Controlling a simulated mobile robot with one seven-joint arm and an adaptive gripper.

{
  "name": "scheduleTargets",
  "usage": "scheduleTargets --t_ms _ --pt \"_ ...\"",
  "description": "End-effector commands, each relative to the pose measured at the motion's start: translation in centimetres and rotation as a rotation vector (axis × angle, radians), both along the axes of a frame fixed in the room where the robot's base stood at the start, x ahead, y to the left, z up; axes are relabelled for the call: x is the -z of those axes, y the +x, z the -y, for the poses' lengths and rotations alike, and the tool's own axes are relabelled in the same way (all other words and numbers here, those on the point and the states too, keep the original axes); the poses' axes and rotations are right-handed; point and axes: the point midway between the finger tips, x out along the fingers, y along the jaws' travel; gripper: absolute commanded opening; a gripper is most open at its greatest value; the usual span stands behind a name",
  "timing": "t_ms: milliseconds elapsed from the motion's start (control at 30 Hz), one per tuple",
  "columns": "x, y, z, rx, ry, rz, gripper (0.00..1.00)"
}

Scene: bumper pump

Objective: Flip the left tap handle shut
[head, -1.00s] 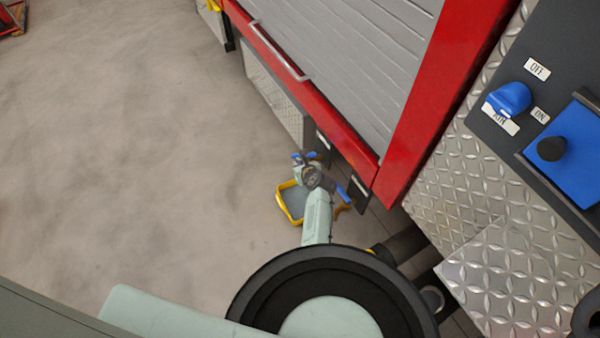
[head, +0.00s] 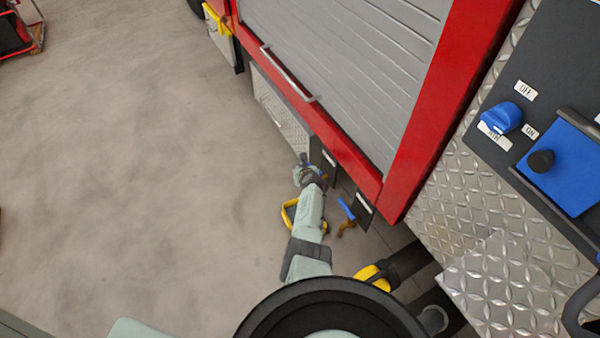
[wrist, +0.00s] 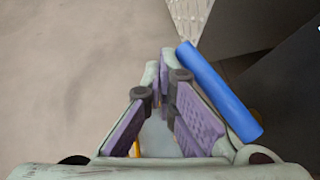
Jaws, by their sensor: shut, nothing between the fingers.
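My gripper (head: 305,160) is at the low edge of the red truck, beside the left dark tap plate. The wrist view shows its purple-padded fingers (wrist: 160,70) shut and empty. A blue tap handle (wrist: 220,92) lies slantwise just right of the fingers there, very close; I cannot tell whether they touch. It seems to be the left tap's handle, which my gripper and arm mostly hide in the head view. The right tap (head: 347,227) shows in the head view, brass with a blue handle (head: 346,208), right of my arm.
A yellow-rimmed tray (head: 288,215) stands on the floor below the taps, partly behind my arm. A grey shutter (head: 350,70) in a red frame is above. A control panel with a blue knob (head: 501,117) is at right.

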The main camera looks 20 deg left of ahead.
Motion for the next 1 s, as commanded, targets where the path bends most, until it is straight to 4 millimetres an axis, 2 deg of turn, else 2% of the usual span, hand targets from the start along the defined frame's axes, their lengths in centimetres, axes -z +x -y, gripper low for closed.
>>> scheduleTargets --t_ms 333,1000 --pt "-0.06 0.87 -0.01 0.060 0.001 0.001 0.00" --pt "-0.03 1.10 0.11 0.088 -0.001 0.001 0.00"
